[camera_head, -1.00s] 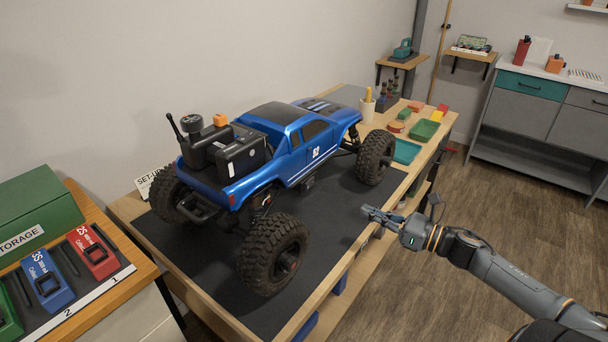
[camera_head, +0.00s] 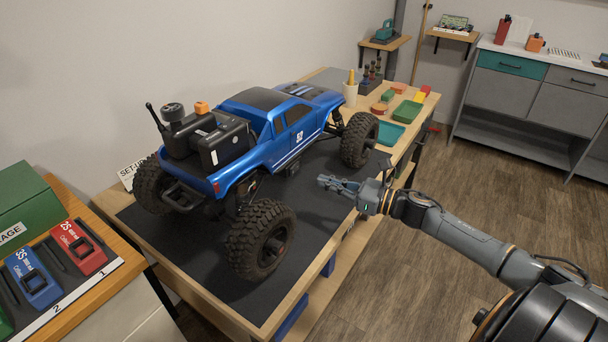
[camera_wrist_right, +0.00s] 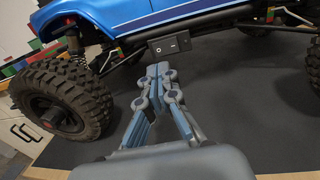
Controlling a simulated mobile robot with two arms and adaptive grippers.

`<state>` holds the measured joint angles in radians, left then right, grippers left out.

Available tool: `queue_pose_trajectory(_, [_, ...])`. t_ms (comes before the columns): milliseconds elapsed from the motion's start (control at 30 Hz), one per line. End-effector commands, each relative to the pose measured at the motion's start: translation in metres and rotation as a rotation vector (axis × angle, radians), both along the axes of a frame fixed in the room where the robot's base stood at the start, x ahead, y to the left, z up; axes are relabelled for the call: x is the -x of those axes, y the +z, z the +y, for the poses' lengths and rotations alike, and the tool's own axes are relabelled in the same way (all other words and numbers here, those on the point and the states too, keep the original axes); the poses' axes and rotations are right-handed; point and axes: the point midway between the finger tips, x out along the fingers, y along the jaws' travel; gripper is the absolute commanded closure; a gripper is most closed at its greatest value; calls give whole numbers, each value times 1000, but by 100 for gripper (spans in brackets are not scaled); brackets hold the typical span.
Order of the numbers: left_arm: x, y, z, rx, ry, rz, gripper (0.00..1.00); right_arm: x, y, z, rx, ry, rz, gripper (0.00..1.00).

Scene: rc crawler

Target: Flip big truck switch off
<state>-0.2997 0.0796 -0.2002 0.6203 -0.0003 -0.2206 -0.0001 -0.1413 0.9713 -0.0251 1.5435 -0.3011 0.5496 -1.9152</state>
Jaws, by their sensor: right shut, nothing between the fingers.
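The big blue truck (camera_head: 290,128) stands on a dark mat on the bench. It also shows in the right wrist view (camera_wrist_right: 150,18). Its switch box (camera_wrist_right: 169,44), a black box with a rocker bearing white marks, hangs under the side of the body between the wheels. In the head view the switch itself is too small to make out. My right gripper (camera_head: 322,181) is shut and empty, beside the truck and above the mat. In the right wrist view its closed fingertips (camera_wrist_right: 158,70) point at the switch box, just below it and seemingly apart from it. My left gripper is not in view.
The truck's large front wheel (camera_head: 360,140) and rear wheel (camera_head: 260,240) flank the gripper's space. The mat (camera_head: 310,215) is bare between them. Trays (camera_head: 390,133) lie at the bench's far end. A battery rack (camera_head: 60,300) stands at the lower left.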

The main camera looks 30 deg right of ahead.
Motion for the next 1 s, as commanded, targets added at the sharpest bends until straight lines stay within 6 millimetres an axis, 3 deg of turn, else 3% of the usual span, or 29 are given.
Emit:
queue_pose_trajectory(200, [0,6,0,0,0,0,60,-32,3,18,-1,0,-4,100])
queue_pose_trajectory(400, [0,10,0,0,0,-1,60,-51,2,28,-1,-1,-2,100])
queue_pose_trajectory(1000, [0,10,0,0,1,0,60,-62,-1,39,-1,-5,0,100])
